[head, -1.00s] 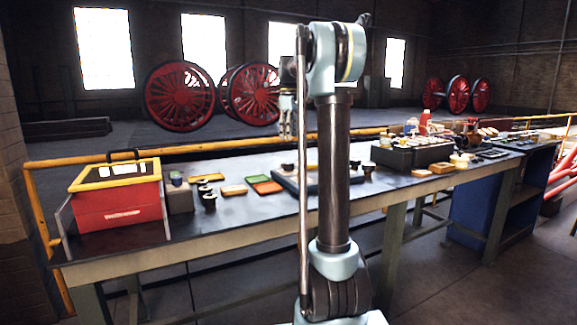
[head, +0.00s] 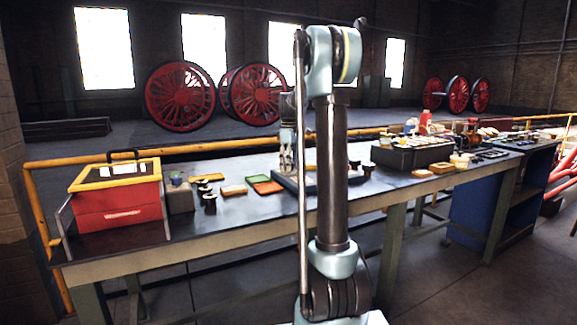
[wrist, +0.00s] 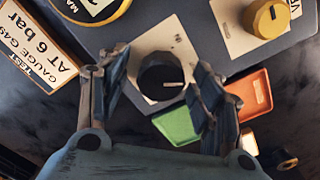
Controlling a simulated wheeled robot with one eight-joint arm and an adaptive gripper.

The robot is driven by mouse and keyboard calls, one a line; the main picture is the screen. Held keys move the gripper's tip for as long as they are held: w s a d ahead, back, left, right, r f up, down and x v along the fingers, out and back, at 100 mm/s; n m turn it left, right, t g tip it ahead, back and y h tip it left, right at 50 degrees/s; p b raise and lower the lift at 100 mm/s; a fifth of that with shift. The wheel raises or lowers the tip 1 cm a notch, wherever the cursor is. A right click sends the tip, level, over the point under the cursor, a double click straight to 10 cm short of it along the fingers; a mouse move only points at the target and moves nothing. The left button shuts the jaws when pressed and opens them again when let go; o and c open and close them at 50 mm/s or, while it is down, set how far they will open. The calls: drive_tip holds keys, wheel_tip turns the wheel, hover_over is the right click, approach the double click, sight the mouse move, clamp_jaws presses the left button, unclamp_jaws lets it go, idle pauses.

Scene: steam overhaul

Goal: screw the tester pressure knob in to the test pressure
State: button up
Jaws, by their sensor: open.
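A black round knob (wrist: 160,76) with a white pointer line sits on a pale plate (wrist: 166,40) on the grey tester (wrist: 215,70) in the wrist view. It looks like the tester pressure knob, but I cannot read a label for it. My gripper (wrist: 158,70) is open, with one finger on each side of the black knob and gaps showing. A yellow knob (wrist: 270,18) sits on another pale plate at the upper right. A yellow-rimmed round face (wrist: 90,6) is partly cut off at the top left. In the head view my gripper (head: 287,158) hangs low over the tester.
A card (wrist: 35,45) reading "AT 6 bar" lies at the left of the wrist view. Green (wrist: 178,123) and orange (wrist: 250,95) trays lie beside the tester. A red toolbox (head: 115,203) stands at the bench's left end. A dark block (head: 410,155) stands farther right.

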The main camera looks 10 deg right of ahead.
drive_tip(key=c, duration=1.1)
drive_tip(key=shift+m, duration=0.3)
drive_tip(key=m, duration=0.3)
drive_tip(key=shift+m, duration=0.4)
drive_tip(key=m, duration=1.7)
drive_tip(key=shift+w+a+m, duration=0.1)
drive_tip(key=shift+m, duration=0.3)
